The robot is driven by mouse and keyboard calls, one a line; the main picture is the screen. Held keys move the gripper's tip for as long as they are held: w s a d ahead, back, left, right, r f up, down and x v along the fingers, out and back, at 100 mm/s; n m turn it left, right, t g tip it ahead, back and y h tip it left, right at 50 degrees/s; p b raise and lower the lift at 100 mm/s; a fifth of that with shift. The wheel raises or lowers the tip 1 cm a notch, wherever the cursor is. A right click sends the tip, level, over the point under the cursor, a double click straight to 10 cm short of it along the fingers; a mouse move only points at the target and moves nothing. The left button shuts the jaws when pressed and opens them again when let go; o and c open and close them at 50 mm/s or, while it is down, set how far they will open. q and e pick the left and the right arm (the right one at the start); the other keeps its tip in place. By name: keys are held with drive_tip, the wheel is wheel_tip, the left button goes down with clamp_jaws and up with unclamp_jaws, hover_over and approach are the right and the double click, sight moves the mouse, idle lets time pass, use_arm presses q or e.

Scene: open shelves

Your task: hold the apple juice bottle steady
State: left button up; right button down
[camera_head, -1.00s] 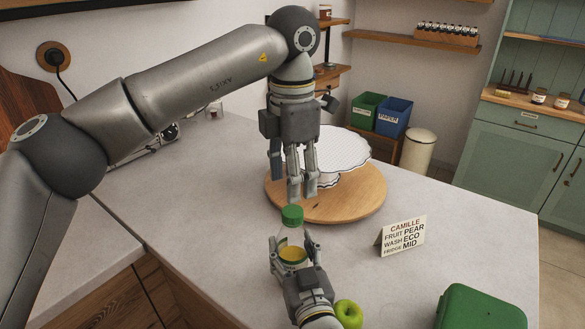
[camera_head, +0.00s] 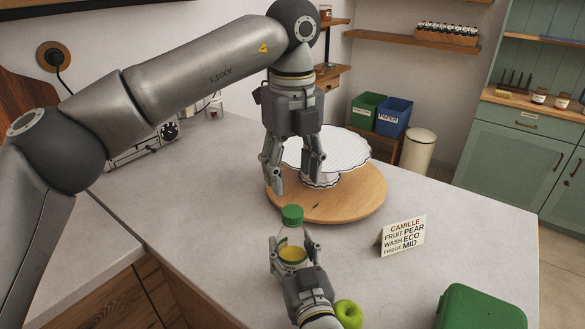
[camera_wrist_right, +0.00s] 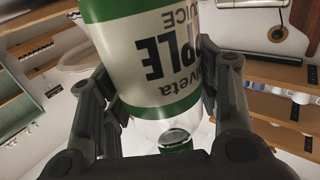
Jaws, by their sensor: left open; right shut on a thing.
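The apple juice bottle (camera_head: 291,231) stands upright on the grey counter in the head view, with a green cap and amber juice low inside. My right gripper (camera_head: 292,259) is shut on its body from the front. In the right wrist view the bottle (camera_wrist_right: 150,55) fills the space between the fingers, its white and green label partly readable. My left gripper (camera_head: 294,182) is open and empty, pointing down above and behind the bottle cap, in front of the cake stand, touching nothing that I can make out.
A round wooden board (camera_head: 350,203) carries a white cake stand (camera_head: 345,150) behind the bottle. A sign card (camera_head: 404,237) stands to the right. A green apple (camera_head: 349,314) lies beside my right wrist, and a green box (camera_head: 482,308) is at the front right.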

sight(292, 211)
use_arm(q)
drive_tip(key=shift+n, duration=0.3)
drive_tip(key=shift+f, duration=4)
